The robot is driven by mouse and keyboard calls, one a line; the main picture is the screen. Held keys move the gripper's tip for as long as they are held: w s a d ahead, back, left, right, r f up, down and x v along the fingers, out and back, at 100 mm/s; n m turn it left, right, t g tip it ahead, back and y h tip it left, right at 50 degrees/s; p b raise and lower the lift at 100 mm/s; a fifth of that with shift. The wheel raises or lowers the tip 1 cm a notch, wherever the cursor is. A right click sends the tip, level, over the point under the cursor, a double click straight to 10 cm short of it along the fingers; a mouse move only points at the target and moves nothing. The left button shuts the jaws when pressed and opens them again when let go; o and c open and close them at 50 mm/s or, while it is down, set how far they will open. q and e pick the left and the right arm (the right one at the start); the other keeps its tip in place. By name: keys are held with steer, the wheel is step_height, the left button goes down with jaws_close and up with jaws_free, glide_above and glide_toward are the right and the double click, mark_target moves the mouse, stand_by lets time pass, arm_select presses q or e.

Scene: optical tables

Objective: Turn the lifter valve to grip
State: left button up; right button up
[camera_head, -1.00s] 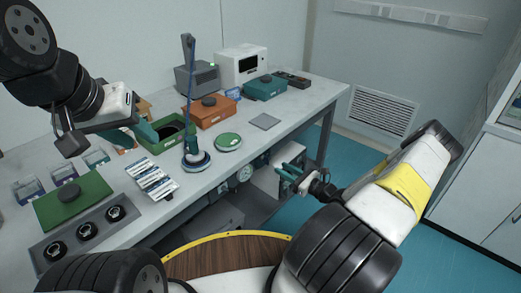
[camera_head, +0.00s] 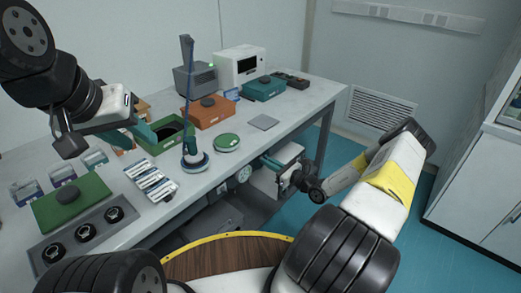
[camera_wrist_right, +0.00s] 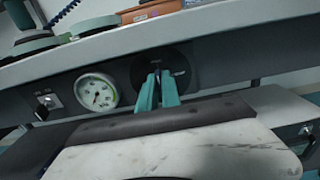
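The lifter stands on the bench with a blue upright hose (camera_head: 188,85) and a round base (camera_head: 194,161). In the right wrist view, a black round valve dial (camera_wrist_right: 188,70) sits on the bench's front panel, right of a pressure gauge (camera_wrist_right: 97,93). My right gripper (camera_wrist_right: 158,78) has its teal fingers pointing at the dial and covering its middle. A narrow gap shows between them; I cannot tell whether they touch the handle. In the head view the right gripper (camera_head: 266,160) is at the bench front. My left gripper (camera_head: 147,130) hangs above the bench, its fingers seen edge-on.
A green bin (camera_head: 165,136), an orange box (camera_head: 208,113) and a teal box (camera_head: 264,89) stand on the bench.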

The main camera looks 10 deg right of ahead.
steer(key=shift+m, duration=0.3)
jaws_close()
steer(key=shift+w+d+f+m, duration=0.1)
steer(key=shift+d+m, duration=0.05)
steer(key=shift+m, duration=4.15)
steer(key=shift+w+d+f+m, duration=0.1)
steer(key=shift+m, duration=4.2)
steer(key=o, duration=0.6)
jaws_free()
